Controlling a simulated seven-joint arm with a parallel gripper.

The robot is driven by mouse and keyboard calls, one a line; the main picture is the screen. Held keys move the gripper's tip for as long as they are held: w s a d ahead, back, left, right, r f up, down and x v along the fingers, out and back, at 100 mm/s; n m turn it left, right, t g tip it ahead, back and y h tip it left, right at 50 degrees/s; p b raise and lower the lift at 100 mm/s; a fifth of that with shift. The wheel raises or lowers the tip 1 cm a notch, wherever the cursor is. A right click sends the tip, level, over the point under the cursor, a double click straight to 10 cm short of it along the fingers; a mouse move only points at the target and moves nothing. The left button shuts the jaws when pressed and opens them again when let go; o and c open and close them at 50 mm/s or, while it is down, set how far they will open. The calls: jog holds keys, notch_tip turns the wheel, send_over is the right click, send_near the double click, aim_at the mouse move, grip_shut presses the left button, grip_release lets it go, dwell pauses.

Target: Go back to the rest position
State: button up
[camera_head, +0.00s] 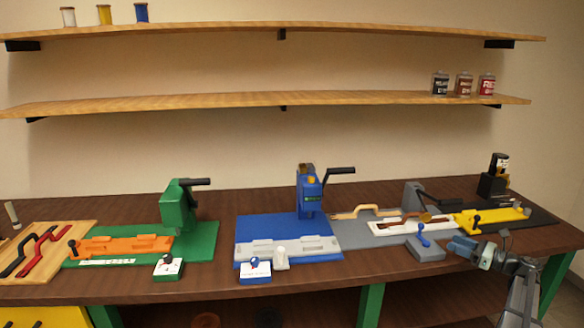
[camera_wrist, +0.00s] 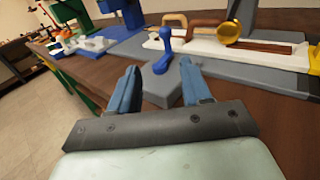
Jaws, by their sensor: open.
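My gripper (camera_head: 466,246) is at the right front of the workbench (camera_head: 130,292) in the head view, beside the grey station. In the wrist view my gripper (camera_wrist: 156,92) has its two blue fingers spread apart, with nothing held between them. Beyond the fingertips stands a blue lever with a ball top (camera_wrist: 164,50) on a grey block (camera_wrist: 160,88). The same blue lever (camera_head: 424,238) shows in the head view, left of my gripper and apart from it.
A green station (camera_head: 200,240), a blue station (camera_head: 265,228), a grey station (camera_head: 360,236) and a yellow fixture (camera_head: 485,220) line the bench. Two shelves (camera_head: 270,99) hang above. The bench front edge is close to my gripper.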

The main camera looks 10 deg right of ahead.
jog(key=s+a+f+n+g+h, duration=0.1)
jog(key=s+a+f+n+g, duration=0.35)
jog(key=a+f, duration=0.8)
jog(key=s+a+f+n+g, duration=0.35)
jog(key=s+a+f, duration=0.25)
jog(key=a+f, duration=0.65)
jog(key=s+a+f+n+g+h, duration=0.1)
jog(key=s+a+f+n+g, duration=0.35)
jog(key=a+f, duration=0.75)
jog(key=s+a+f+n+g+h, duration=0.25)
jog(key=s+a+f, duration=0.25)
jog(key=s, duration=0.3)
jog(key=s+a+f+n+g+h, duration=0.1)
jog(key=s+a+f+n+g, duration=0.3)
jog(key=s, duration=0.4)
jog(key=s+a+f+n+g+h, duration=0.1)
jog(key=s+f+n+h, duration=0.1)
jog(key=s+n, duration=0.2)
jog(key=s+a+f+n+h, duration=0.1)
jog(key=s+n, duration=0.4)
jog(key=s, duration=0.5)
jog(key=shift+s+f+n+g+h, duration=0.35)
jog(key=shift+f+h, duration=0.5)
jog(key=shift+h, duration=0.4)
